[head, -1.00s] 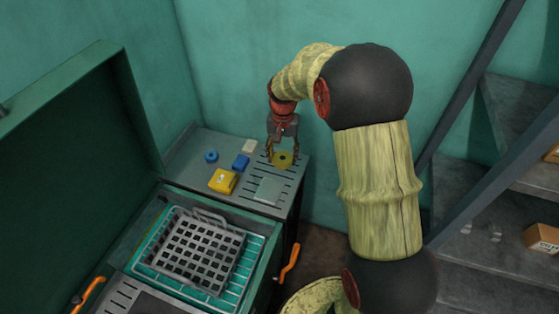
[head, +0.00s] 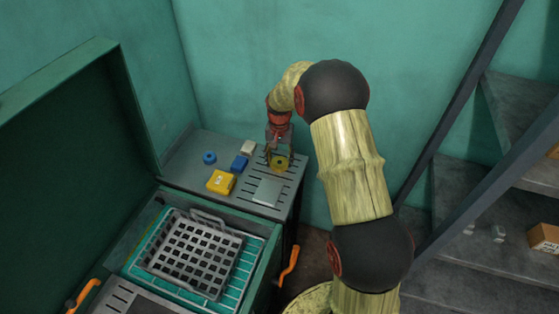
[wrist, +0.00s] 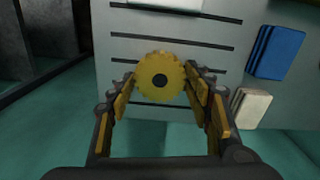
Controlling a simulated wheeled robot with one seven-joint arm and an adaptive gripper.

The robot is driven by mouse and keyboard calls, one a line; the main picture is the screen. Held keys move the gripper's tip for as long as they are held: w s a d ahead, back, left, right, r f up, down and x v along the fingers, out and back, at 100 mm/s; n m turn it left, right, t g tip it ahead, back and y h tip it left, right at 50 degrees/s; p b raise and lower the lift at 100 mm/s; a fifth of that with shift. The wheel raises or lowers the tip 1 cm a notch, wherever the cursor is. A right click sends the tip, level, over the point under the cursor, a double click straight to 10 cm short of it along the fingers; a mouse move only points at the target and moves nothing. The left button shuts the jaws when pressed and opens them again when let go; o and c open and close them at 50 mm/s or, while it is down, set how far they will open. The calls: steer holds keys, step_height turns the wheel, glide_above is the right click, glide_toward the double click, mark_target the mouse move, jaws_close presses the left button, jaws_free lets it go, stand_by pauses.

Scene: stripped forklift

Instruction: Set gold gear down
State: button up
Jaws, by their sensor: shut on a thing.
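I cannot tell whether the gear touches the table top.
A blue block (head: 240,163), a cream block (head: 247,147), a blue ring (head: 209,157) and a yellow box (head: 221,182) stand left of the gear. A pale square plate (head: 267,192) lies in front. A grey basket (head: 192,253) sits in the open green machine.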

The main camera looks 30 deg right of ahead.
stand_by(0.3)
steer(key=o, duration=1.8)
step_height(320, 180, up, 12)
steer(key=p, duration=0.2)
step_height(320, 180, up, 9)
steer(key=n+t, duration=0.1)
glide_above(279, 163)
steer(key=s+a, duration=0.3)
steer(key=s, duration=0.2)
steer(key=s+a+r+n+t, duration=0.2)
steer(key=s+a+r, duration=0.2)
steer(key=s+r, duration=0.45)
steer(key=s+a+n+t, duration=0.1)
steer(key=s+a+n, duration=0.1)
steer(key=s, duration=0.8)
steer(key=s+a+r+n+t, duration=0.1)
steer(key=s+a+n, duration=0.1)
steer(key=s, duration=0.7)
steer(key=shift+s+a+t, duration=0.3)
steer(key=shift+s+a, duration=0.1)
steer(key=shift+a, duration=0.4)
